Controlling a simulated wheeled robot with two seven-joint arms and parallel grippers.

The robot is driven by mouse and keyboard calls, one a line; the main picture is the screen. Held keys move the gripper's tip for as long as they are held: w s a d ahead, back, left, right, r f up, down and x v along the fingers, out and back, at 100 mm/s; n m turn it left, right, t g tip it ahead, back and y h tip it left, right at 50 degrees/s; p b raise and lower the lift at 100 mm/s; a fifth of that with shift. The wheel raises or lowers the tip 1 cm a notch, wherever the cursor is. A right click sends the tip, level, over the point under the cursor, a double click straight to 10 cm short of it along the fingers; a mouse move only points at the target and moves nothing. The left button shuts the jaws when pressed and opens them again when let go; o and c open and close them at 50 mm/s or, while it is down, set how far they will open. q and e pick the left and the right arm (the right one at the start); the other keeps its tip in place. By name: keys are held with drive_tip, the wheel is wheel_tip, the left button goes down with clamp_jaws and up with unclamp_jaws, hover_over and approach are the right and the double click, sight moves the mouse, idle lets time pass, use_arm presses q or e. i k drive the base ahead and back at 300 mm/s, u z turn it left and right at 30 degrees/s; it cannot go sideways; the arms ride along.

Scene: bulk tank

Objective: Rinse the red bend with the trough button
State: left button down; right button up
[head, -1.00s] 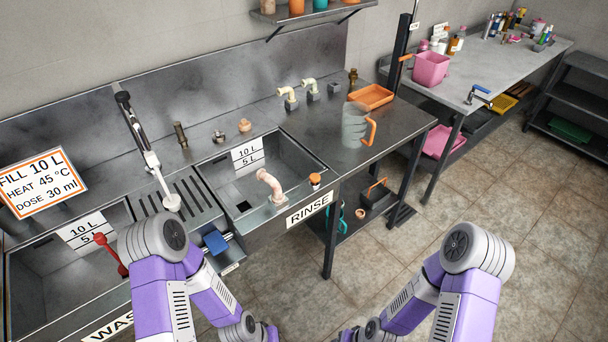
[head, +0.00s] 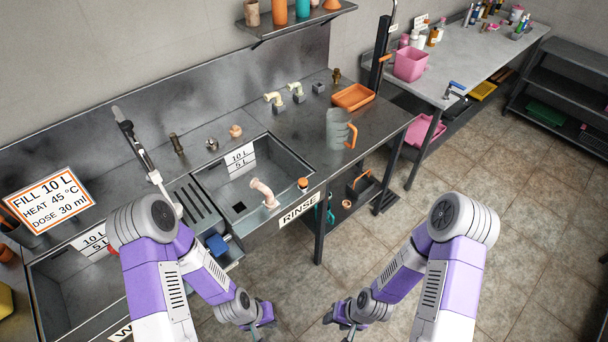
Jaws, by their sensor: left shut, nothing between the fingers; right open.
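A pale pink bend (head: 263,193) stands at the front of the rinse trough (head: 225,205), its upper end curved over. A red piece (head: 112,249) shows in the wash trough at left, mostly hidden behind my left arm; I cannot tell its full shape. A small orange-topped piece (head: 303,184) sits on the rinse trough's front right rim; I cannot tell if it is the button. My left gripper (head: 267,319) is shut and empty, low in front of the sink. My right gripper (head: 343,325) is open and empty, low to its right. Both are well away from the bend.
Two cream bends (head: 275,101) stand behind the rinse trough. A grey jug (head: 338,128) with an orange handle and an orange tray (head: 353,97) are on the counter at right. A blue item (head: 216,243) is at the sink front. The floor at right is clear.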

sight(302, 181)
drive_tip(key=z, duration=3.5)
drive_tip(key=k, duration=1.1)
drive_tip(key=u, duration=1.95)
drive_tip(key=i, duration=1.05)
drive_tip(key=u, duration=0.05)
